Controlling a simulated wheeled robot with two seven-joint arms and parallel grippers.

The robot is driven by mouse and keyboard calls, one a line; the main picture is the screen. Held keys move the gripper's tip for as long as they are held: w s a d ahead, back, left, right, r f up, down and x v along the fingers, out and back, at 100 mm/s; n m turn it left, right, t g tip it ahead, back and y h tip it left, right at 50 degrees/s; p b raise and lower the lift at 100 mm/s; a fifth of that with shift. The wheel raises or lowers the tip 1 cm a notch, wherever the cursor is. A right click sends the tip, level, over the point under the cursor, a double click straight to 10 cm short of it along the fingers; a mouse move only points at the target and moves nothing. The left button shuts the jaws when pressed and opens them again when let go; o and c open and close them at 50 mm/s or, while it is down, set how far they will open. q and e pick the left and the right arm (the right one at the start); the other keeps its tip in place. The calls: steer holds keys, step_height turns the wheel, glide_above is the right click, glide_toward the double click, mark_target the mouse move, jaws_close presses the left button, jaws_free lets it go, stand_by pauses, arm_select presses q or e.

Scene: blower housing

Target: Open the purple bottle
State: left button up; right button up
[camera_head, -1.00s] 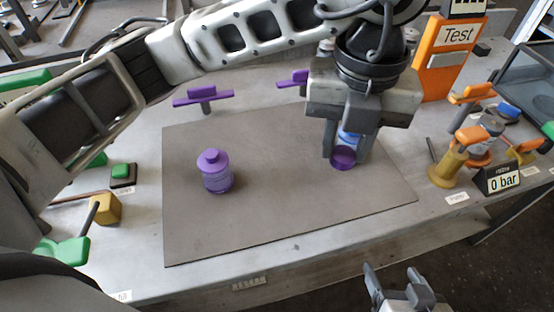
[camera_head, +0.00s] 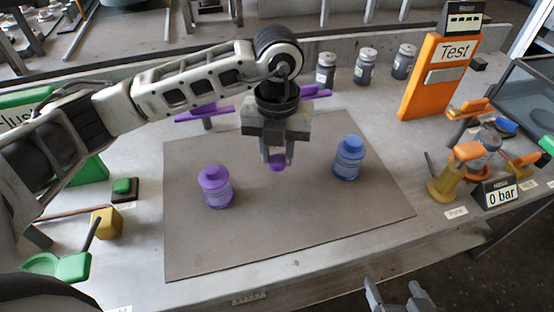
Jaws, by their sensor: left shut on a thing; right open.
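The purple bottle (camera_head: 216,190) stands upright on the left part of the grey mat (camera_head: 280,225). A narrower purple top shows on it; I cannot tell whether that is a cap or a bare neck. My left gripper (camera_head: 277,160) points down over the mat, right of the purple bottle and apart from it. It is shut on a small purple piece (camera_head: 277,163) that looks like a cap, mostly hidden by the fingers. My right gripper (camera_head: 399,296) is at the bottom edge, in front of the table, open and empty.
A blue bottle (camera_head: 348,160) stands on the right of the mat. Several grey bottles (camera_head: 366,66) stand behind. Purple valve handles (camera_head: 204,112) are behind the mat, and an orange test stand (camera_head: 438,75) is back right. The front of the mat is clear.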

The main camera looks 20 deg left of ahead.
mark_target(277, 158)
arm_select(q)
steer(key=shift+f, duration=1.55)
steer(key=shift+f, duration=0.2)
steer(key=o, duration=1.1)
steer(key=shift+r, duration=0.1)
steer(key=shift+r, duration=0.1)
step_height(277, 158, up, 12)
steer(key=shift+s, duration=0.1)
